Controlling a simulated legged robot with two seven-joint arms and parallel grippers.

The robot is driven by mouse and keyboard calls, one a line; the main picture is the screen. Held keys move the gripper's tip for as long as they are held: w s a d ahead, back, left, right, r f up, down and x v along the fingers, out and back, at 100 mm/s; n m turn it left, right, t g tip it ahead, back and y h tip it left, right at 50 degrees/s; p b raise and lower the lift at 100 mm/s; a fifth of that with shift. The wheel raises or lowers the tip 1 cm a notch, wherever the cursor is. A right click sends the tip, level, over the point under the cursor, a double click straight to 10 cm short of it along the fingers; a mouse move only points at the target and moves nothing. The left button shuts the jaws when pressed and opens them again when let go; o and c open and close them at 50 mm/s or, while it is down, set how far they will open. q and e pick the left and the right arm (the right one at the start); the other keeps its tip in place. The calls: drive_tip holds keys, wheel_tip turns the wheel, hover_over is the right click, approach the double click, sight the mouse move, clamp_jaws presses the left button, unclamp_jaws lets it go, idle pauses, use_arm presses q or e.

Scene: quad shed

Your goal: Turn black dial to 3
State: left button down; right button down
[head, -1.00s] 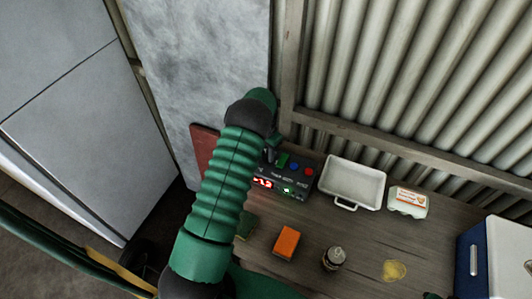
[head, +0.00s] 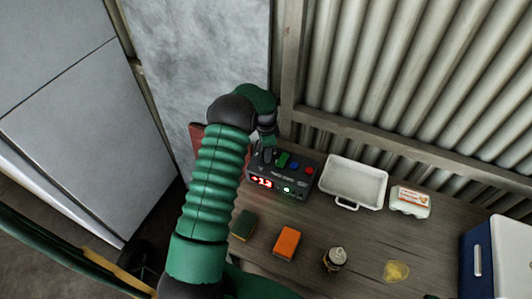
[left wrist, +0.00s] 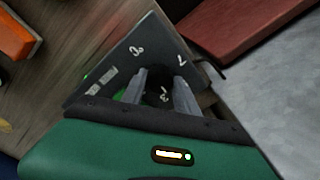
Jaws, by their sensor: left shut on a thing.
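The black dial (left wrist: 158,84) sits on the dark control box (left wrist: 118,72), seen in the left wrist view. White number marks surround it; one looks like a 3, others are hard to read. My left gripper (left wrist: 160,92) is shut on the dial, one finger on each side, partly hiding it. In the head view the control box (head: 300,184) stands on the bench against the wall, with a lit red display that seems to show 13. My left gripper (head: 267,138) comes down over the box's left end, and its fingertips are hard to make out there. My right gripper is not in view.
Green, blue (head: 294,163) and red (head: 309,170) buttons lie right of the dial. A white tray (head: 352,182), egg carton (head: 409,201), orange block (head: 287,243), green sponge (head: 243,225), small jar (head: 334,259) and blue-white cooler (head: 500,255) are on the bench (head: 375,235).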

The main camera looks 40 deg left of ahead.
use_arm(q)
drive_tip(key=shift+m, duration=2.2)
drive_tip(key=c, duration=1.1)
unclamp_jaws()
drive_tip(key=shift+c, duration=0.2)
drive_tip(key=shift+o, duration=1.1)
drive_tip(key=shift+w+f, duration=0.15)
drive_tip(key=shift+a, duration=0.1)
wheel_tip(320, 180, up, 17)
drive_tip(key=b, duration=0.1)
drive_tip(key=shift+b, duration=0.3)
